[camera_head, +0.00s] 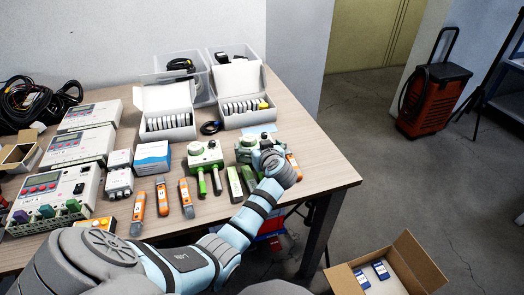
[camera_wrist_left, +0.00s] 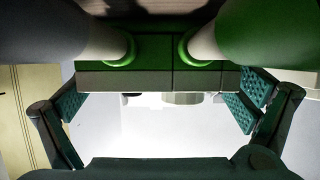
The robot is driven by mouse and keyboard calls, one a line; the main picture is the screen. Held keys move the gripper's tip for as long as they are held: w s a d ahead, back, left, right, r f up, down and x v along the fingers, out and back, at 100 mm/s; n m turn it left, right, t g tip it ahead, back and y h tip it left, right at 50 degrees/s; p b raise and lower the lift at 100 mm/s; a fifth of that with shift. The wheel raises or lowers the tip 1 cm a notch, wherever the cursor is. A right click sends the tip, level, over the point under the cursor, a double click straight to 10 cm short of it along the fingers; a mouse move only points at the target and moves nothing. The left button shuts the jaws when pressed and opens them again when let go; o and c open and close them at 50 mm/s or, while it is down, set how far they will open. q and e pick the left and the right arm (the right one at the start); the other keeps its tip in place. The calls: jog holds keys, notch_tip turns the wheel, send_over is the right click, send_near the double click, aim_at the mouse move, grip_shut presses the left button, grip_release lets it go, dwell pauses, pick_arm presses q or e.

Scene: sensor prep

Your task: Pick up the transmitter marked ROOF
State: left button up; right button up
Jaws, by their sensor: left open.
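Several devices lie on the table, but no ROOF marking is readable, so I cannot tell which one is the ROOF transmitter. A pale green-and-white device (camera_head: 205,155) with two green-tipped stubs stands near the table's middle. A similar device (camera_head: 246,148) stands right of it, partly hidden by my left gripper (camera_head: 268,158). In the left wrist view my left gripper (camera_wrist_left: 160,108) is open, its two padded fingers spread apart. A grey-and-green body (camera_wrist_left: 150,78) with two green-ringed stubs spans the view close beyond the fingers. My right gripper is not in view.
Orange-and-grey handhelds (camera_head: 162,197) lie along the table's front. White open boxes (camera_head: 168,124) and clear bins (camera_head: 180,88) stand at the back. Panelled control units (camera_head: 83,145) and black cables (camera_head: 35,103) are at left. A carton (camera_head: 343,277) is on the floor at right.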

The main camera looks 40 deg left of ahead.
pick_arm(q)
jog(key=shift+w+a+f, duration=0.35)
jog(key=shift+a+f, duration=0.05)
jog(key=shift+s+d+r, duration=0.15)
jog(key=shift+d+r, duration=0.1)
jog(key=c, duration=1.3)
